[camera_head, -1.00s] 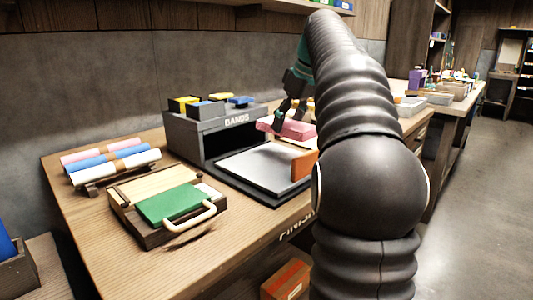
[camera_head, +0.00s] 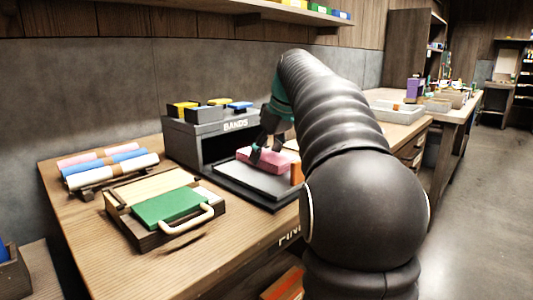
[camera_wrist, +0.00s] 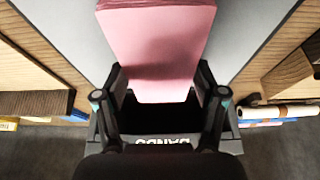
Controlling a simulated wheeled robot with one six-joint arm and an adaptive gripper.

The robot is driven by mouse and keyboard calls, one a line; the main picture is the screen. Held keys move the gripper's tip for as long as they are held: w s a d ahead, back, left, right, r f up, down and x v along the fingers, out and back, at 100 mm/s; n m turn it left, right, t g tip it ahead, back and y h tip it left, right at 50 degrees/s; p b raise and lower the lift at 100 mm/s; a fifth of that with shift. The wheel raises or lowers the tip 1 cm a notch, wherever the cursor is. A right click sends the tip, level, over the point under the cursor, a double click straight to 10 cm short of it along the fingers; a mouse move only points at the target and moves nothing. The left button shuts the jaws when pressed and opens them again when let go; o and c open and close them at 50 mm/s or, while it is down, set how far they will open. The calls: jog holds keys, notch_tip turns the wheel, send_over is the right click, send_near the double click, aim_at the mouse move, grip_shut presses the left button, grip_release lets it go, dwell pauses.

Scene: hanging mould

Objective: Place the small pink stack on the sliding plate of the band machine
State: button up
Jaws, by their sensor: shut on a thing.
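The small pink stack (camera_head: 258,158) is in my gripper (camera_head: 268,150), over the back part of the grey sliding plate (camera_head: 262,184). I cannot tell whether it touches the plate. In the wrist view the pink stack (camera_wrist: 160,40) lies between the two fingers of my gripper (camera_wrist: 160,82), with the grey plate (camera_wrist: 60,18) on both sides. The band machine (camera_head: 186,142) is a dark grey box marked BANDS, open at the front, with the plate drawn out. My arm hides part of the plate's right side.
An orange block (camera_head: 296,173) stands at the plate's right edge. A wooden press with a green pad (camera_head: 168,207) and a pale handle is at the front left. Rolls (camera_head: 112,170) lie on a rack behind it. Coloured bands (camera_head: 207,110) sit on top of the machine.

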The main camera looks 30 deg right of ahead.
jog(key=shift+f, duration=0.15)
jog(key=o, duration=1.3)
jog(key=p+v, duration=0.2)
jog(key=v, duration=1)
jog(key=shift+r+p, duration=0.25)
jog(key=shift+p, duration=0.15)
